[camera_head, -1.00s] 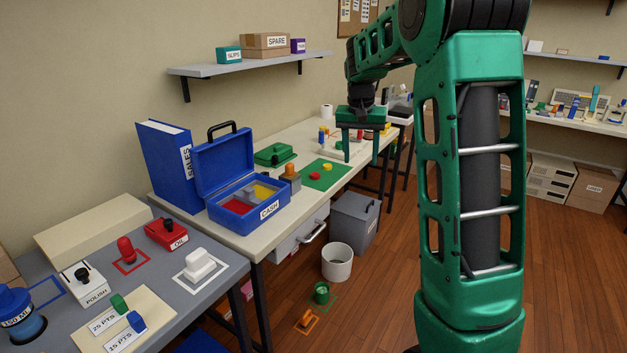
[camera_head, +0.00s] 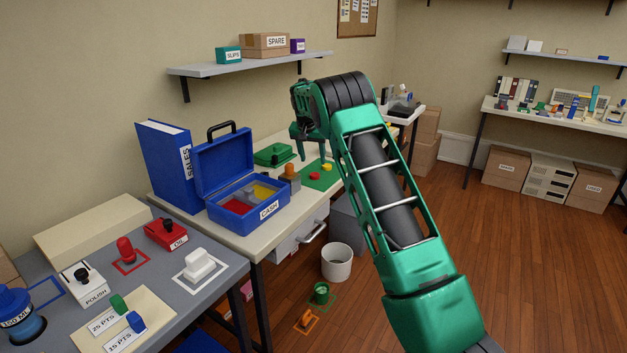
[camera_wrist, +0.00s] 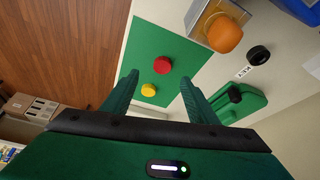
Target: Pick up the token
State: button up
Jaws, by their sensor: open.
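A red round token (camera_head: 314,176) and a yellow round token (camera_head: 327,168) lie on a green mat (camera_head: 318,187) on the pale table. In the wrist view the red token (camera_wrist: 162,64) lies just beyond the fingertips, and the yellow token (camera_wrist: 162,92) appears between the fingers. The green mat (camera_wrist: 150,38) is bare around them. My gripper (camera_head: 311,153) is over the table near the mat, fingers pointing down. In the wrist view my gripper (camera_wrist: 159,80) is open and empty. Its height above the tokens is hard to tell.
A grey block with an orange knob (camera_wrist: 225,33), a black knob (camera_wrist: 259,55) and a green lidded thing (camera_wrist: 235,104) stand beside the mat. An open blue cash box (camera_head: 269,209) is on the table's near part. A white bin (camera_head: 337,263) is on the floor.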

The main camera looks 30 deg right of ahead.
aim_at(314, 174)
jog(key=x, duration=0.4)
jog(key=shift+w+x, duration=0.2)
jog(key=shift+x, duration=1.25)
jog(key=shift+w+x, duration=0.2)
jog(key=shift+x, duration=1.25)
jog(key=shift+a+r, duration=0.1)
jog(key=c, duration=1.1)
